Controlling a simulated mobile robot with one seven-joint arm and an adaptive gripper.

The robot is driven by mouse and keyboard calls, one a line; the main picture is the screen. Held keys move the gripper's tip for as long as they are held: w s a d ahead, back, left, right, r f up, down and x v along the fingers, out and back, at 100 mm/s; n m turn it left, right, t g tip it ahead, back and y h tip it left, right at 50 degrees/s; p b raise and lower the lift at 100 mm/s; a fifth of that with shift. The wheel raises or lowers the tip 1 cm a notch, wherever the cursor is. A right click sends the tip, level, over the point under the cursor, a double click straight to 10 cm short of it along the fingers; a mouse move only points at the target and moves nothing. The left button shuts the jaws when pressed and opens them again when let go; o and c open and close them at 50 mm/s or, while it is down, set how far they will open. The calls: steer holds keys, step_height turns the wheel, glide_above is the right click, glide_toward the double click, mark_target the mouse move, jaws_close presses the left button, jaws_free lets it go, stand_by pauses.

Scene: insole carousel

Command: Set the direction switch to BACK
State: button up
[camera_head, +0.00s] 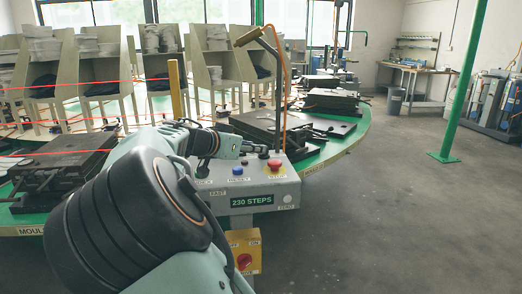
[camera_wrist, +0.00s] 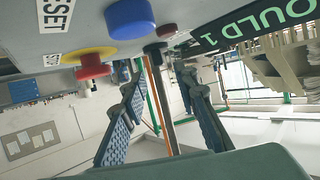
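A grey control box (camera_head: 262,188) stands at the turntable's edge in the head view. It has a blue button (camera_head: 238,170), a red mushroom button (camera_head: 275,165) and a display (camera_head: 252,200) reading "230 STEPS". My arm covers the box's left and back part; I cannot make out the direction switch or its setting there. In the tilted wrist view, a small black part with a red tip (camera_wrist: 166,30) sits beside the blue button (camera_wrist: 130,18); I cannot tell whether it is the switch. My gripper (camera_wrist: 160,80) is open and empty, its fingers apart, near the box's controls.
A yellow box (camera_head: 244,250) with a red button hangs below the control box. A hooked pole (camera_head: 281,95) rises behind it. Dark moulds (camera_head: 268,127) sit on the green turntable (camera_head: 346,138).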

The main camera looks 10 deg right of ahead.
steer(key=x, duration=0.4)
steer(key=shift+w+d+f, duration=0.2)
steer(key=shift+w+d, duration=0.05)
steer(key=shift+w, duration=0.05)
jaws_close()
